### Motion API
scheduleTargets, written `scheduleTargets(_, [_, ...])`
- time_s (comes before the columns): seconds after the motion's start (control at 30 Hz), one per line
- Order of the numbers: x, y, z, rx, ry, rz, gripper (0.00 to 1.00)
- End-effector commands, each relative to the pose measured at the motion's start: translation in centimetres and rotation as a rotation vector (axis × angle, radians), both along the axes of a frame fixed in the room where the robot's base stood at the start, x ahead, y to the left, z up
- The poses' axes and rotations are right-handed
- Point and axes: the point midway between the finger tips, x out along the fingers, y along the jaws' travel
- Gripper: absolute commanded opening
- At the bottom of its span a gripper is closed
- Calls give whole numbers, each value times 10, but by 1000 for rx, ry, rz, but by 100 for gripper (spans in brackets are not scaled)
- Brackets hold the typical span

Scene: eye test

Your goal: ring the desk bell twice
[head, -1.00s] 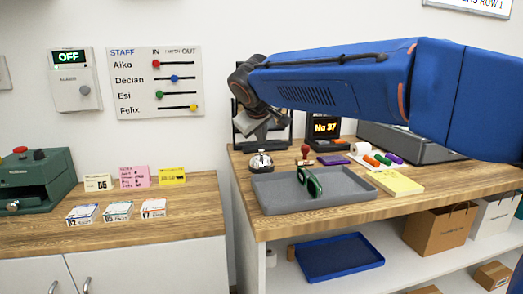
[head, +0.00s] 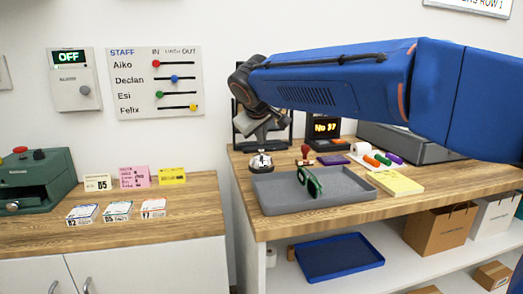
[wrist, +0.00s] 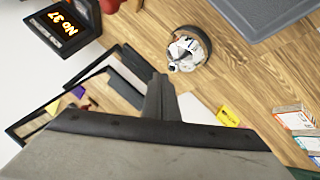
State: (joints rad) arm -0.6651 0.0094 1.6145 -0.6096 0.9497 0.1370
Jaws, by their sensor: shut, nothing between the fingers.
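The desk bell (head: 261,164) is a small silver dome on a dark base, at the back left of the right-hand wooden counter. It also shows in the wrist view (wrist: 187,47), just beyond the fingertips. My gripper (head: 261,145) is shut and empty, pointing down close above the bell. In the wrist view its closed fingers (wrist: 160,82) appear beside the bell. I cannot tell whether they touch it. The button on top is too small to make out clearly.
A grey tray (head: 330,202) with green glasses (head: 312,183) lies in front of the bell. A red-handled stamp (head: 305,155) and a number display (head: 325,129) stand to its right. A dark frame (wrist: 30,122) stands behind my gripper. A gap separates the left counter (head: 150,232).

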Motion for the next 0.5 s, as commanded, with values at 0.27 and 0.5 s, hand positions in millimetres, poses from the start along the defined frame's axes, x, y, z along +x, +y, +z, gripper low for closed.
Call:
scheduleTargets(0.27, [0, 0, -7, -1, 0, 1, 0])
scheduleTargets(0.5, [0, 0, -7, 0, 0, 0, 0])
